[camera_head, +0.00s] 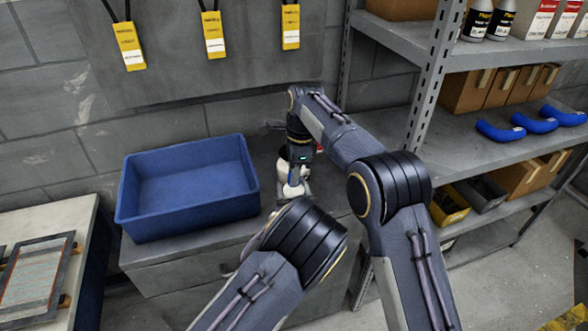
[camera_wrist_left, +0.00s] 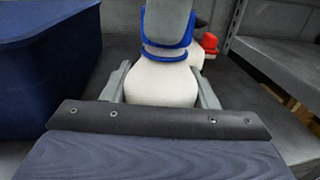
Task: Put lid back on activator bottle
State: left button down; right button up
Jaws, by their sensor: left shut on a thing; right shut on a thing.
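The white activator bottle (camera_wrist_left: 160,84) stands upright between the fingers of my left gripper (camera_wrist_left: 162,90), which is shut on its body. It also shows in the head view (camera_head: 289,189), partly hidden by my arms. A blue lid (camera_wrist_left: 150,50) is at the top of the bottle. My right gripper (camera_head: 296,174) points down over the bottle and is shut on the lid. One of its grey fingers covers the lid's middle in the left wrist view. I cannot tell whether the lid is seated or just above the neck. My left gripper is hidden in the head view.
A blue bin (camera_head: 187,232) stands on the grey cabinet, left of the bottle. A red-capped item (camera_wrist_left: 209,42) is close behind the bottle. A metal shelf rack (camera_head: 427,85) with boxes and bottles stands to the right. Yellow tags (camera_head: 214,35) hang on the wall.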

jog(key=m, duration=0.6)
jog(key=shift+m+t, duration=0.3)
jog(key=shift+t, duration=0.1)
jog(key=o, duration=0.9)
jog(key=shift+r, duration=2.25)
jog(key=shift+c, duration=0.2)
